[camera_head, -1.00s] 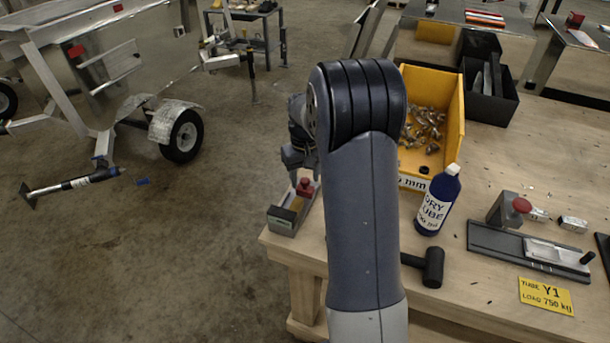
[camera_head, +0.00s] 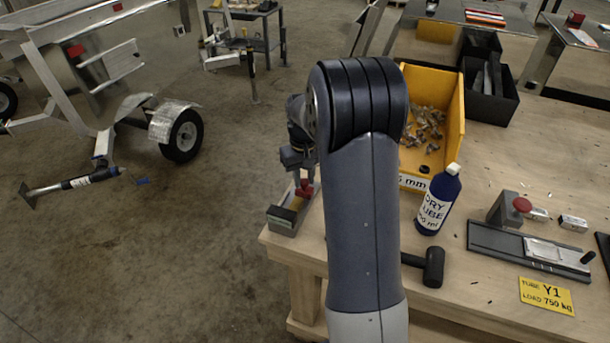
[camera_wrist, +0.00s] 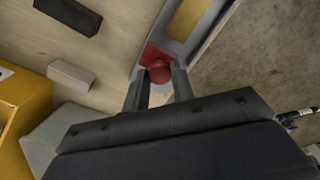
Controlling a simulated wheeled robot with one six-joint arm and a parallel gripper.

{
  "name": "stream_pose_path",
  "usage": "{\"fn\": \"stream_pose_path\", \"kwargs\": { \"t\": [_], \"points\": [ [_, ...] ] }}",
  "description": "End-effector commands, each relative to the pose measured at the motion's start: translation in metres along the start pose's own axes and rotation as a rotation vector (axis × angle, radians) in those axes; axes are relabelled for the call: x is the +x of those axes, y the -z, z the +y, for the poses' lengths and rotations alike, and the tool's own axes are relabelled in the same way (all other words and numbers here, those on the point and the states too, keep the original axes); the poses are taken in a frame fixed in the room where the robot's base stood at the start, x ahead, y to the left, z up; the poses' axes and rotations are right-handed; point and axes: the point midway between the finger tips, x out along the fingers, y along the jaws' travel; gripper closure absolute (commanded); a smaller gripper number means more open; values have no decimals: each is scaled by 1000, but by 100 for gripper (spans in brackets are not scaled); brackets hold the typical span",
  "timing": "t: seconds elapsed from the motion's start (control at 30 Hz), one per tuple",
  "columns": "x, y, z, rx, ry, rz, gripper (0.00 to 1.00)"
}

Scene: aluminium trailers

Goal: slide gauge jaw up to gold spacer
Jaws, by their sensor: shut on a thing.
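The gauge (camera_head: 284,224), a grey channel, lies at the left corner of the bench. Its red jaw (camera_wrist: 153,52) carries a round red knob (camera_wrist: 159,72). My gripper (camera_wrist: 162,77) is shut on the knob, with one finger on each side. The gold spacer (camera_wrist: 187,18) lies in the channel beyond the jaw in the wrist view. A short grey gap seems to show between jaw and spacer. In the head view the red knob (camera_head: 305,189) shows under my fingers, and my arm hides part of the area.
A yellow bin (camera_head: 447,120) of metal fittings, a blue lube bottle (camera_head: 436,205) and a black mallet (camera_head: 432,268) stand or lie right of my arm. Another fixture with a red knob (camera_head: 521,205) is further right. Open floor (camera_head: 200,260) lies left of the bench.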

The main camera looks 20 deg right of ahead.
Motion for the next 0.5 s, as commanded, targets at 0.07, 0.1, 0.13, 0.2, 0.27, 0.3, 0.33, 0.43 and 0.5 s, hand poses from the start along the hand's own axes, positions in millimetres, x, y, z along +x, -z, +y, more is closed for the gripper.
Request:
{"fn": "stream_pose_path", "kwargs": {
  "t": [0.07,0.1,0.13,0.2,0.27,0.3,0.33,0.43,0.5],
  "points": [
    [1,-8,-11,-4,1,1,100],
    [1,-13,-15,-4,1,1,100],
    [1,-17,-18,-3,1,1,100],
    [1,-24,-25,-3,1,1,100],
    [0,-28,-29,-3,1,1,100],
    [0,-30,-31,-2,2,0,100],
    [0,-31,-32,-1,3,-1,100],
    [1,-32,-33,0,5,-4,100],
    [1,-33,-34,0,6,-7,100]
  ]
}}
